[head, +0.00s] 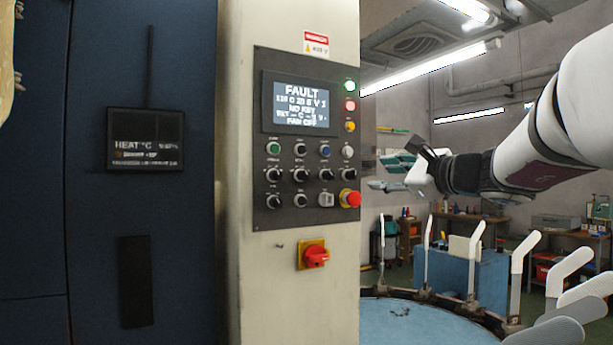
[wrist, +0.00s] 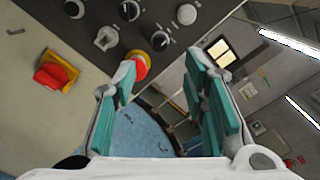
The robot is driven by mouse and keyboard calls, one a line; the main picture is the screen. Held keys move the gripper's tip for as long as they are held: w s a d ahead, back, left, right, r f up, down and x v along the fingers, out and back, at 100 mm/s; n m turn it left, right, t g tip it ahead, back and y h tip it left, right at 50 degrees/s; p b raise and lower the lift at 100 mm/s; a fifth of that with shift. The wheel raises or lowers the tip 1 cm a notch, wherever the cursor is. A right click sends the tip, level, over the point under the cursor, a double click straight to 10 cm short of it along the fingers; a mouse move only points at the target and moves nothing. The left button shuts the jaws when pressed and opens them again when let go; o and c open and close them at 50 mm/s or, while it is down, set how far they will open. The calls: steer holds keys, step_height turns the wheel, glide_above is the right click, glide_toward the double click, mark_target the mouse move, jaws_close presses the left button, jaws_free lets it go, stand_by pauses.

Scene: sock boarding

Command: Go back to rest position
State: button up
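My arm (head: 560,125) reaches in from the right in the head view. My gripper (head: 398,172) is at its left end, raised in front of the workshop background and just right of the control panel (head: 260,165). In the wrist view my gripper (wrist: 163,72) has its two teal-padded fingers well apart, with nothing between them. The panel's red emergency stop (head: 349,198) shows in the wrist view beside the left fingertip, partly hidden by it. The panel screen (head: 298,103) reads FAULT.
A red rotary switch (head: 316,257) on a yellow plate sits below the panel. A round blue table (head: 400,325) ringed with upright white boards (head: 521,265) stands below my arm. A dark blue cabinet (head: 95,230) fills the left. Workbenches (head: 560,240) stand behind.

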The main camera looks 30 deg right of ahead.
steer(key=shift+s, duration=1)
